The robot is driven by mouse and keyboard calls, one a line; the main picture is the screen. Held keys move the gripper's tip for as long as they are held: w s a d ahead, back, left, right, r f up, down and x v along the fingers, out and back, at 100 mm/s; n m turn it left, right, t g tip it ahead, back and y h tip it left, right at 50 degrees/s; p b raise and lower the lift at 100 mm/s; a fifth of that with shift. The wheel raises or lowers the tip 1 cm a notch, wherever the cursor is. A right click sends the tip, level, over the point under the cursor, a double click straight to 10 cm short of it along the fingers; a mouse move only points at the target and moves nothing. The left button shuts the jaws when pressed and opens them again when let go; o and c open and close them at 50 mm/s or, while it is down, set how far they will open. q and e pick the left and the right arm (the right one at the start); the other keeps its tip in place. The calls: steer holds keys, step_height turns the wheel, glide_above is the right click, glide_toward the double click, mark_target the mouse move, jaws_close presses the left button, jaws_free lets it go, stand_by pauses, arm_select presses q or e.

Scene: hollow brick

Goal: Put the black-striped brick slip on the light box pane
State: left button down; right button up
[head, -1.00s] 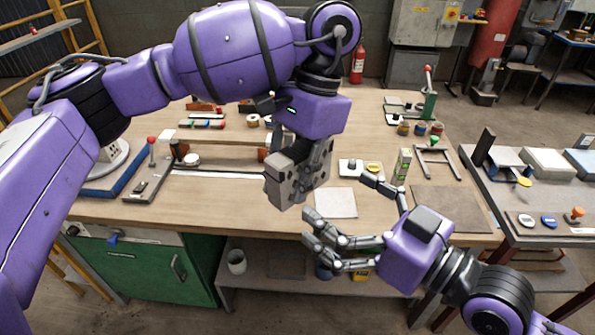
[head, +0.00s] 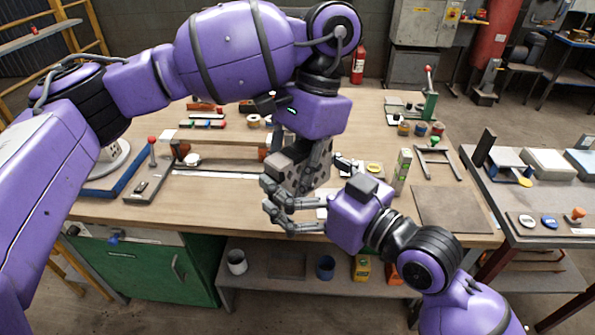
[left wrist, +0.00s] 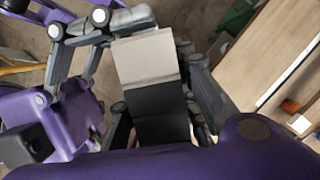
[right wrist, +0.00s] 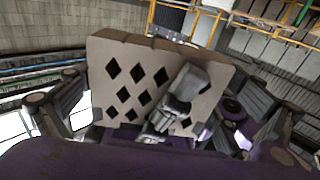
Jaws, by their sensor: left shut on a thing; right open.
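My left gripper (head: 312,160) is shut on a pale grey hollow brick (head: 318,178) with diamond-shaped holes and holds it above the bench. My right gripper (head: 278,205) is open. Its fingers are in front of and beside the brick; contact is unclear.
The wooden bench (head: 240,210) is clear at its front left. A clamp-like fixture with a red knob (head: 150,175) stands left. A side table (head: 545,205) stands beyond.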

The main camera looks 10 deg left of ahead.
steer(key=shift+a, duration=0.1)
arm_select(q)
steer(key=shift+d, duration=0.1)
arm_select(e)
steer(key=shift+s+a, duration=0.1)
steer(key=shift+s, duration=0.05)
steer(key=c, duration=1)
arm_select(q)
steer(key=c, duration=1.6)
jaws_free()
arm_select(e)
steer(key=shift+r, duration=0.1)
steer(key=shift+c, duration=0.9)
arm_select(q)
steer(key=o, duration=0.3)
steer(key=shift+r, duration=0.1)
